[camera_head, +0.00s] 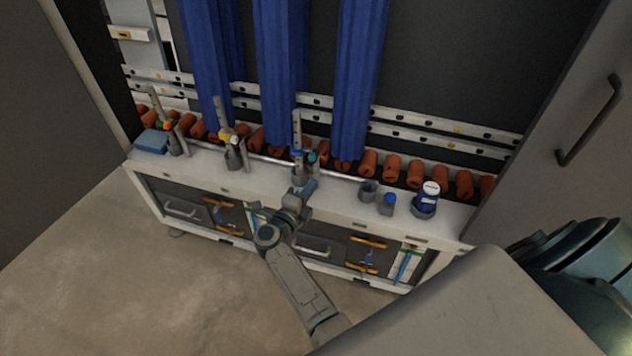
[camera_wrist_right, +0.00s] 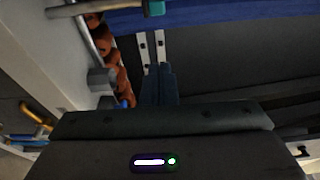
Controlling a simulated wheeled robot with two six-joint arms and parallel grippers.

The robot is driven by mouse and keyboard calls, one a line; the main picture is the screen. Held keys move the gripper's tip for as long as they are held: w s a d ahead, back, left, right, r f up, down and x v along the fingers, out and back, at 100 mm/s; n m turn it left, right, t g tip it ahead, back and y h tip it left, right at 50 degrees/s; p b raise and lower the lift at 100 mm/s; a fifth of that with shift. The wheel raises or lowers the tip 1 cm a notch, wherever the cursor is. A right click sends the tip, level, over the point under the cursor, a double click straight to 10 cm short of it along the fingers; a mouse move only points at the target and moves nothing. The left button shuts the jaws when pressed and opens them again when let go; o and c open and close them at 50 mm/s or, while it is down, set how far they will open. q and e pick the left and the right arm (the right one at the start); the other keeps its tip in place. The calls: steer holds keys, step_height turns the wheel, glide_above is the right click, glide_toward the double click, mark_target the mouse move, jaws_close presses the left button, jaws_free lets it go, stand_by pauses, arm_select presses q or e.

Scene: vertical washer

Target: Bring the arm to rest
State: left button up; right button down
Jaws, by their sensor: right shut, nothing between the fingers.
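My right gripper (camera_head: 308,187) shows in the head view, its arm coming up from the lower middle. It is shut and empty, over the front part of the long white bench (camera_head: 245,182). In the right wrist view its two dark fingers (camera_wrist_right: 158,85) are together with nothing between them. Just beyond it in the head view, a grey holder (camera_head: 298,170) with upright tools stands on the bench. Whether the gripper touches the bench cannot be told. My left gripper is not in view.
Blue hanging strips (camera_head: 283,75) and a row of orange rollers (camera_head: 392,167) lie behind the bench. A blue-and-white container (camera_head: 428,198), a small blue-capped bottle (camera_head: 388,203) and a grey cup (camera_head: 368,191) stand to the right. A door handle (camera_head: 590,120) is at far right. Floor at lower left is clear.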

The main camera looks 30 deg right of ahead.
stand_by(0.4)
steer(key=s+a+f+n+t+y, duration=0.25)
steer(key=f+n+y, duration=0.25)
steer(key=f+n, duration=0.35)
steer(key=s+a+f+n+t+y, duration=0.15)
steer(key=f+n+t+y, duration=0.25)
steer(key=f+n, duration=0.45)
steer(key=s+f+n+g+y, duration=0.4)
steer(key=s+f+n+y, duration=0.15)
steer(key=s+f, duration=0.9)
steer(key=s+d+f+n+g, duration=0.2)
steer(key=s+f, duration=0.3)
steer(key=s, duration=0.5)
steer(key=s+d+f+n+g, duration=0.2)
steer(key=s+f+g, duration=0.3)
steer(key=s, duration=0.6)
steer(key=s+d+f+n+g, duration=0.2)
steer(key=s+f, duration=0.4)
steer(key=s, duration=0.4)
steer(key=shift+s+d+n+g, duration=0.2)
steer(key=shift+s+n+g, duration=0.15)
steer(key=shift+n+g, duration=0.4)
